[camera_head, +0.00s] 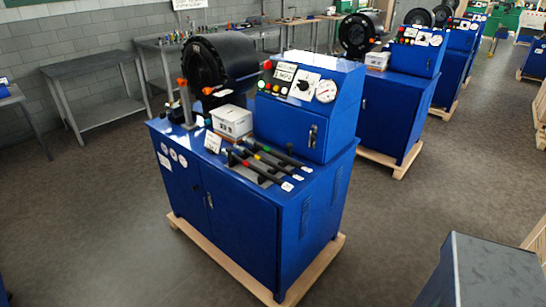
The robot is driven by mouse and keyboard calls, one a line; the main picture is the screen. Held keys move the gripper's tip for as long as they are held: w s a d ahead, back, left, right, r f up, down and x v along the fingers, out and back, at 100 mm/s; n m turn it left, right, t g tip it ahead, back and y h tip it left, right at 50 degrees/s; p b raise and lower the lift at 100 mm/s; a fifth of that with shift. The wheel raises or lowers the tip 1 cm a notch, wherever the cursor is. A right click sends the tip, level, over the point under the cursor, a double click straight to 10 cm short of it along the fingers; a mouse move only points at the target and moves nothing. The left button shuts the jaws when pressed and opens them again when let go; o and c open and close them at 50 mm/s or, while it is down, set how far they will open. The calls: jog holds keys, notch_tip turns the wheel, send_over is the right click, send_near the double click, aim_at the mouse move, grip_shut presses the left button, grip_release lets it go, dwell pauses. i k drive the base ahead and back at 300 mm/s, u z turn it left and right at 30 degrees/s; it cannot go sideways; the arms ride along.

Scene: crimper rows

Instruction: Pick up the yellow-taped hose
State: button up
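The yellow-taped hose (257,157) is a thin black hose with a small yellow band. It lies among several similar black hoses on the top of the nearest blue crimper cabinet (236,207), near its front right part. The neighbouring hoses carry bands of other colours, and white tags show at their right ends. The hoses lie side by side and are small in this view, so I cannot tell whether they touch. My gripper is not in view.
A white box (232,121) and a black round crimper head (219,63) stand behind the hoses. The blue control panel (307,105) rises at their back right. The cabinet stands on a wooden pallet (228,262). Open floor (110,230) lies left and in front.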

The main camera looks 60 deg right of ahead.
aim_at(242, 149)
jog(key=u, duration=0.7)
jog(key=k, duration=0.15)
jog(key=z, duration=2.7)
jog(key=k, duration=0.95)
jog(key=u, duration=0.15)
jog(key=i, duration=0.85)
jog(key=z, duration=0.05)
